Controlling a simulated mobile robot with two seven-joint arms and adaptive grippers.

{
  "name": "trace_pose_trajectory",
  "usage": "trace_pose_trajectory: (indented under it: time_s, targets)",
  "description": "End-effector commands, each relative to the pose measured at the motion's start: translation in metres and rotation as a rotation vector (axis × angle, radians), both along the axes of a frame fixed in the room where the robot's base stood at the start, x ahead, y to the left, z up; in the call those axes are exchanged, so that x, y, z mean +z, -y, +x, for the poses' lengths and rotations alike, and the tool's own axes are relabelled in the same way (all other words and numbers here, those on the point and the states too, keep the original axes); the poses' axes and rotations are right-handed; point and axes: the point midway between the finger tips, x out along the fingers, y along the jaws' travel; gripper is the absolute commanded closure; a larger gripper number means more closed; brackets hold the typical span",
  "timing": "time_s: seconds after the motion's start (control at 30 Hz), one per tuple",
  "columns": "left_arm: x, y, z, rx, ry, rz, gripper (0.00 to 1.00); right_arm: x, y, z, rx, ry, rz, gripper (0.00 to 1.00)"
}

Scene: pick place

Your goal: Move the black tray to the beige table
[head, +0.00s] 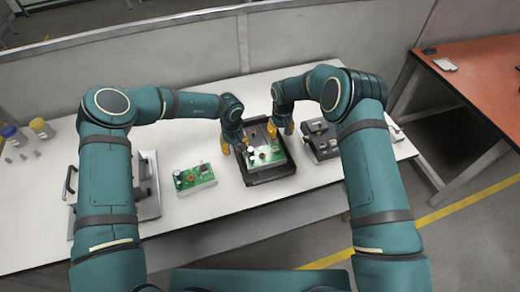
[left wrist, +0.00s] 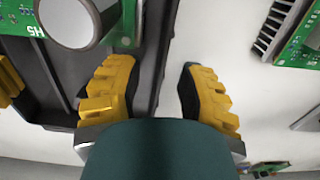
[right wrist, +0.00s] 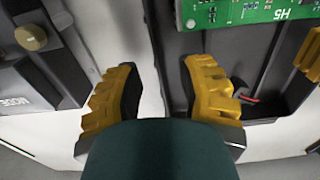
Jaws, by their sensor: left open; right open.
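The black tray (head: 271,176) lies on a pale, off-white to beige table (head: 215,235) in the head view. A green circuit board (head: 264,156) with parts on it is in the tray. My left gripper (head: 235,142) is open at the tray's left side; in the left wrist view the tray's side wall (left wrist: 150,70) runs between its fingers. My right gripper (head: 280,130) is open at the tray's right side; in the right wrist view the tray's wall (right wrist: 166,65) is between its fingers. I cannot tell whether any finger touches the tray.
A second green board (head: 194,178) lies left of the tray. A dark grey fixture (head: 321,146) stands close on its right. A metal fixture (head: 146,190) and small bottles (head: 41,128) are at the left. An orange-brown table (head: 480,85) stands apart at the right. A grey partition is behind.

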Motion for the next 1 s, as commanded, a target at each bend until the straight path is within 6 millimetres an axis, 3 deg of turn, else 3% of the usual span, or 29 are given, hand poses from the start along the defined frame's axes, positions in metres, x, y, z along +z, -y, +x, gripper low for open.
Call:
trace_pose_trajectory:
  time_s: [0.2,0.5,0.6,0.63,1.0]
  targets:
    - [-0.0123,-0.0002,0.0002,0.0,0.001,0.0,0.62,-0.0123,-0.0003,0.0,0.0,0.001,0.001,0.62]
    - [-0.0129,-0.0002,0.0003,0.0,0.001,0.0,0.59,-0.0129,-0.0001,0.0001,0.0,0.001,0.0,0.59]
    - [-0.0128,-0.0002,0.0003,0.0,0.001,0.0,0.94,-0.0128,-0.0001,0.0,0.0,0.001,0.0,0.94]
    - [-0.0128,-0.0002,0.0003,0.0,0.001,0.0,1.0,-0.0128,-0.0001,0.0001,0.0,0.001,0.0,1.0]
    - [-0.0132,-0.0003,-0.0001,0.0,0.001,0.001,1.0,-0.0132,-0.0001,-0.0001,0.0,0.001,0.0,1.0]
